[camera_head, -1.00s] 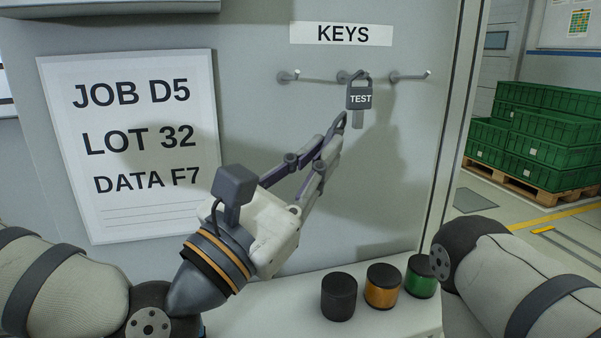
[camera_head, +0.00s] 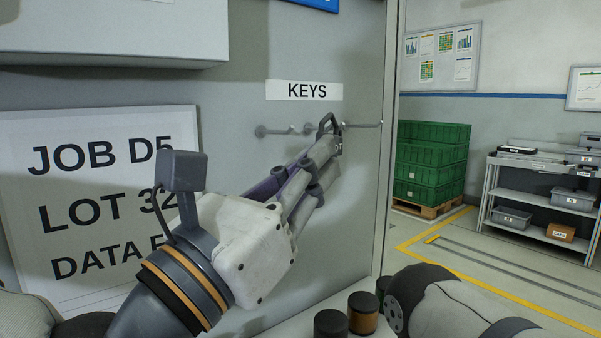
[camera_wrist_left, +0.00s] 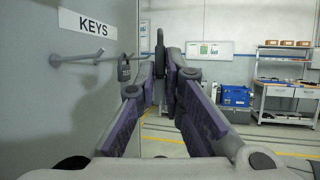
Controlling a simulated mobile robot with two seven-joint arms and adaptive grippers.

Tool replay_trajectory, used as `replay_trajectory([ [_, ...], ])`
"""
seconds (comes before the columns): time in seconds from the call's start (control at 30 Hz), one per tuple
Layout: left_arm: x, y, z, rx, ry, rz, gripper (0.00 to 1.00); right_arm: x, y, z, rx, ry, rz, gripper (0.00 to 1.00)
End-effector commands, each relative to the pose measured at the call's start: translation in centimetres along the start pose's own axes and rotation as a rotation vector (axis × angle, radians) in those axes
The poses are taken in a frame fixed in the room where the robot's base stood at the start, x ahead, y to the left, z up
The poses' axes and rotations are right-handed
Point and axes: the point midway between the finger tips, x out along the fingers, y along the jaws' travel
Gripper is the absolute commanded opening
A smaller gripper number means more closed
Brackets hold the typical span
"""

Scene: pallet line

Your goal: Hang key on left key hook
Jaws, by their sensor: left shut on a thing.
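My left gripper (camera_head: 328,148) is shut on a dark key, seen in the head view with its loop (camera_head: 329,122) standing up above the fingertips. In the left wrist view the key (camera_wrist_left: 160,52) shows edge-on between the fingertips. The left key hook (camera_head: 275,130) is bare, left of the fingertips in the head view; it also shows in the wrist view (camera_wrist_left: 78,57). The middle hook (camera_head: 308,128) is partly hidden behind my gripper. My right gripper is out of view.
The right hook (camera_head: 362,124) looks bare, below the KEYS sign (camera_head: 304,90). A paper sheet (camera_head: 85,195) is on the panel at left. Green crates (camera_head: 430,160) stand farther right.

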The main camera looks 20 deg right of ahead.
Motion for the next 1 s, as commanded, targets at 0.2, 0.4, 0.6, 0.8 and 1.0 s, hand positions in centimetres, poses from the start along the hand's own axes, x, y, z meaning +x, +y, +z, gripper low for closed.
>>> replay_trajectory([
  [0.2,0.3,1.6,-0.6,-0.002,0.001,0.005,0.0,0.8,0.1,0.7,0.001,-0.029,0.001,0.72],
  [0.4,0.6,3.2,-0.8,-0.002,0.002,0.005,0.0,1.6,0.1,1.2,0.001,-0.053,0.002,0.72],
  [0.6,0.9,4.6,-1.1,-0.002,0.002,0.004,0.0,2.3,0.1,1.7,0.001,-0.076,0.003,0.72],
  [0.8,1.2,6.2,-1.3,-0.001,0.001,0.005,0.0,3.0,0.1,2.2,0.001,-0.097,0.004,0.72],
  [1.0,1.5,7.6,-1.5,-0.001,0.0,0.005,0.0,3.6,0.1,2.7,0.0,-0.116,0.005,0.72],
])
